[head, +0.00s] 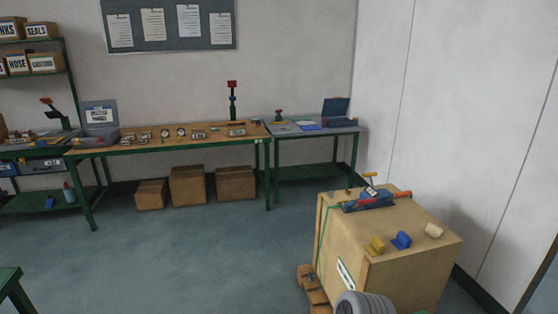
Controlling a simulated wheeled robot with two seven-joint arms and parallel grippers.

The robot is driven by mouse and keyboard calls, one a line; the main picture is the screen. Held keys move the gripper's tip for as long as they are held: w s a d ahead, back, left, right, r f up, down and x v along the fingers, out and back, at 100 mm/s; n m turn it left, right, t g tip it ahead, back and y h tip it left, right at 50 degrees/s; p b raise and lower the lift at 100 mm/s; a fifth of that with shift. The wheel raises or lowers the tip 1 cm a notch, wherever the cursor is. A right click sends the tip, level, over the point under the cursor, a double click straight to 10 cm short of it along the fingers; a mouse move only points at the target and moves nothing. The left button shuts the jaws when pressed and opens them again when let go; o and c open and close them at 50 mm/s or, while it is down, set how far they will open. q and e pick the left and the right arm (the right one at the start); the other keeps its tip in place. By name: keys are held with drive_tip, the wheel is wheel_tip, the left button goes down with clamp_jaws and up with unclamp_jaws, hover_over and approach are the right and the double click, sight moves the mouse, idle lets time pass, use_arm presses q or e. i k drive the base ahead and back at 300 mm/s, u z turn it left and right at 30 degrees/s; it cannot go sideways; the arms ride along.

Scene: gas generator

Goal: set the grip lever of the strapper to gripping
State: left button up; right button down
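Neither of my grippers shows.
A pallet (312,290) shows beneath. A long workbench (165,146) and a side table (310,131) line the back wall. Open floor (210,255) lies left of the crate.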

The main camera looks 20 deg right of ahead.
sight(371, 174)
drive_tip(key=u, duration=0.25)
drive_tip(key=i, duration=1.65)
drive_tip(key=z, duration=0.3)
drive_tip(key=i, duration=1.9)
drive_tip(key=z, duration=1.85)
drive_tip(key=i, duration=0.85)
drive_tip(key=z, duration=0.75)
